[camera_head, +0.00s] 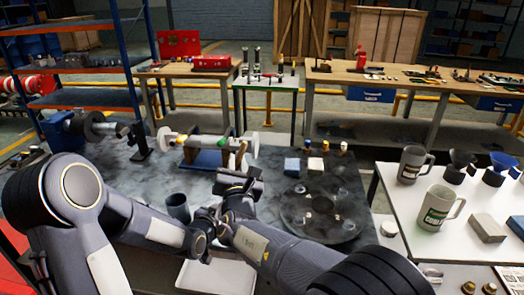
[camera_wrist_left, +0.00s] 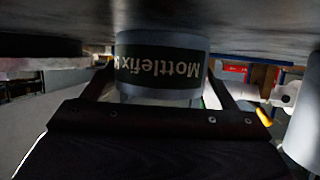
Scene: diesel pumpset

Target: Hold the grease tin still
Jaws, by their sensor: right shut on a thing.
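A round tin with a dark label reading "Mottlefix" (camera_wrist_left: 163,68) shows upside down in the left wrist view, as does the whole scene there. I take it to be the grease tin. My left gripper (camera_wrist_left: 160,92) has one dark finger on each side of it; I cannot tell whether both touch it. My right gripper (camera_head: 238,181) is just ahead of the crossed wrists, above the dark bench top. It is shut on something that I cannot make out.
Labelled mugs (camera_head: 438,208) stand on the white right-hand table.

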